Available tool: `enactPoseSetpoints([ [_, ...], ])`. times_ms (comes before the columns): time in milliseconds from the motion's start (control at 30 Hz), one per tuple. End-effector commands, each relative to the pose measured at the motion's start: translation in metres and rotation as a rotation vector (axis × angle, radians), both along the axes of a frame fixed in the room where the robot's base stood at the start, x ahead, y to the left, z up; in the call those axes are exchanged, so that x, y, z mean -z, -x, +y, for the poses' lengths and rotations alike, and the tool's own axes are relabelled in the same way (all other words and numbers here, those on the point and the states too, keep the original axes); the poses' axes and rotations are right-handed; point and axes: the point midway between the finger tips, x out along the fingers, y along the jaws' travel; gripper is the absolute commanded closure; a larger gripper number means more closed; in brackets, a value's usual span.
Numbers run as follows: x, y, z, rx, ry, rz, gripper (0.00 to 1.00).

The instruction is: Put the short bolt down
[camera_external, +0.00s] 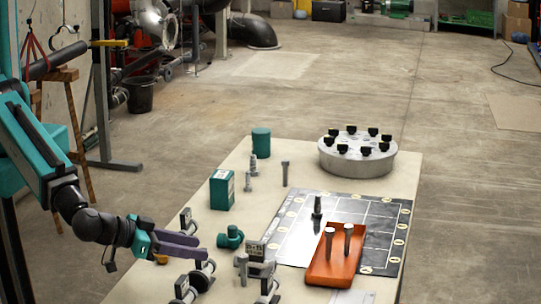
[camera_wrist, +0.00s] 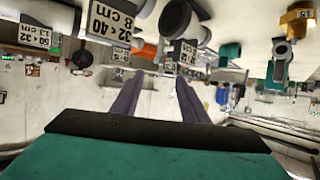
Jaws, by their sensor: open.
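My gripper (camera_external: 198,246) is at the left side of the table, its purple fingers apart with nothing visible between them. The wrist view shows both fingers (camera_wrist: 157,92) spread and empty. Two grey bolts stand upright in the orange tray (camera_external: 318,277), a left one (camera_external: 329,242) and a right one (camera_external: 347,238). A dark bolt (camera_external: 317,207) stands on the black and white marked mat (camera_external: 290,240). Other bolts stand on the bare table behind, one slim (camera_external: 285,174) and one short-looking (camera_external: 248,181). I cannot tell for sure which is the short bolt.
Pipe fittings with labels (camera_external: 186,219) stand close around my gripper. A teal box (camera_external: 222,189), a teal cylinder (camera_external: 261,142) and a round grey flange with black knobs (camera_external: 357,158) stand farther back. The table (camera_external: 225,155) has bare room between them.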

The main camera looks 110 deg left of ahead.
Motion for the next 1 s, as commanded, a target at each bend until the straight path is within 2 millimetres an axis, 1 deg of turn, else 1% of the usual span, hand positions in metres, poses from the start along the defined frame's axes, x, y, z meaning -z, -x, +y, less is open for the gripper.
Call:
enactPoseSetpoints([
  [33,0.004,-0.002,0.002,0.0,0.001,-0.001,0.59],
  [1000,0.018,-0.03,0.023,0.0,0.0,-0.001,0.59],
])
